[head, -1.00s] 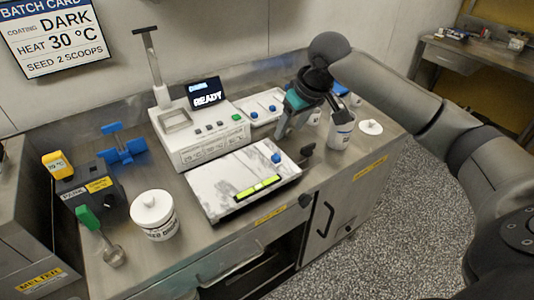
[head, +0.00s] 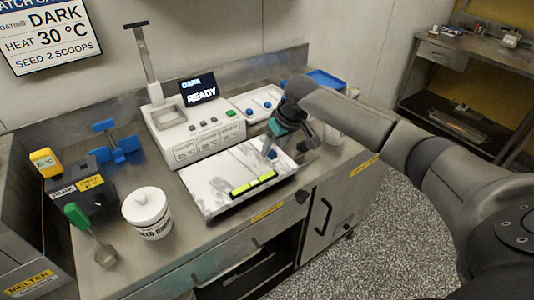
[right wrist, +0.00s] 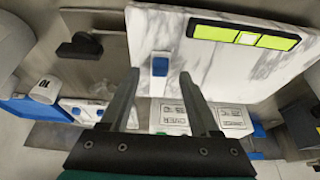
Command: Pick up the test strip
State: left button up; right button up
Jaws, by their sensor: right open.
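A small white strip with a blue end (right wrist: 160,67), which looks like the test strip, lies on the white marbled slab (right wrist: 215,65) near its edge. In the head view its blue end (head: 272,154) shows at the slab's right part, close to my fingers. My right gripper (head: 269,147) is over that part of the slab. In the right wrist view my right gripper (right wrist: 160,75) is open, with one finger to each side of the strip and nothing held. Whether the fingertips are down at the strip's height I cannot tell. My left gripper is out of view.
A black bar with yellow-green lit segments (head: 254,184) lies along the slab's front edge. The white machine reading READY (head: 195,139) stands behind the slab. A white tray with blue-knobbed pieces (head: 259,104) is beside it. A lidded white tub (head: 148,214) stands left. A black upright piece (right wrist: 80,47) is near the slab.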

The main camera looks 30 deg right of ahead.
jog(key=shift+x, duration=1.1)
grip_shut()
